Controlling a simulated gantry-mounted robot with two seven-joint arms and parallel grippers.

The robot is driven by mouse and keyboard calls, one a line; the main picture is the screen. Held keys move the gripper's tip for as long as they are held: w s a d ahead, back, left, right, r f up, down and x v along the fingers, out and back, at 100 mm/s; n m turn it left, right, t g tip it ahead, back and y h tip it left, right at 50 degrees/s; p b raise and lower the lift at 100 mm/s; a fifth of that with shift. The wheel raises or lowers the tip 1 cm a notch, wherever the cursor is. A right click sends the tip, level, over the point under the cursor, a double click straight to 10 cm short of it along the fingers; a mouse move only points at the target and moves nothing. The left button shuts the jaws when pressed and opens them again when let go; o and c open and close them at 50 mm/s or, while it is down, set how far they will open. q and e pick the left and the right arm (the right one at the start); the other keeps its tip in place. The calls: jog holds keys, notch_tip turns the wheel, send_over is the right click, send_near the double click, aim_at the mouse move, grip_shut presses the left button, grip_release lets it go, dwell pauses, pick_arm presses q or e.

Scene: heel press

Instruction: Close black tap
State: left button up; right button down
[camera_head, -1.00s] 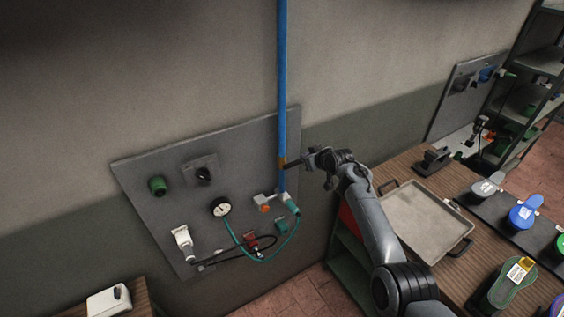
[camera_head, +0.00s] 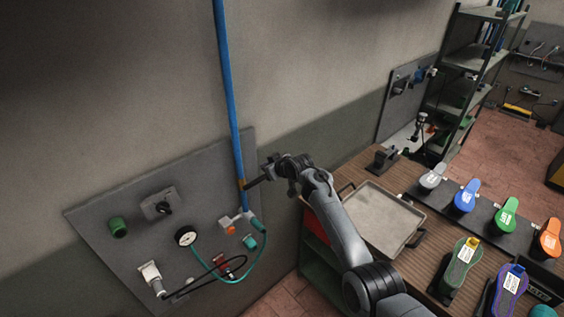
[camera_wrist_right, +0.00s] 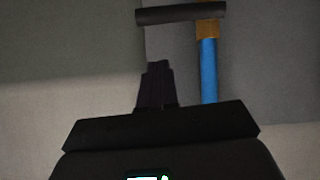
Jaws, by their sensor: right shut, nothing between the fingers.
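The black tap handle (camera_head: 256,183) sticks out to the right from an orange fitting on the blue pipe (camera_head: 229,100), beside the grey wall panel. In the right wrist view the black handle (camera_wrist_right: 180,14) lies crosswise at the top, in front of the orange fitting (camera_wrist_right: 210,30). My right gripper (camera_head: 272,166) is close to the handle's free end. In the right wrist view the right gripper's fingers (camera_wrist_right: 158,68) are shut with nothing between them. They point toward the handle, with a gap visible between them in the picture. My left gripper is not in view.
The wall panel (camera_head: 95,215) carries a green knob (camera_head: 118,227), a black switch (camera_head: 163,208), a gauge (camera_head: 187,236) and hoses. To the right, a wooden bench holds a metal tray (camera_head: 378,220) and several coloured shoe soles. Shelves (camera_head: 470,60) stand behind.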

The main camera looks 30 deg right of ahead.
jog(key=b+v, duration=0.1)
jog(key=v, duration=0.8)
jog(key=shift+d+f, duration=0.15)
jog(key=shift+f, duration=0.05)
jog(key=shift+s, duration=0.1)
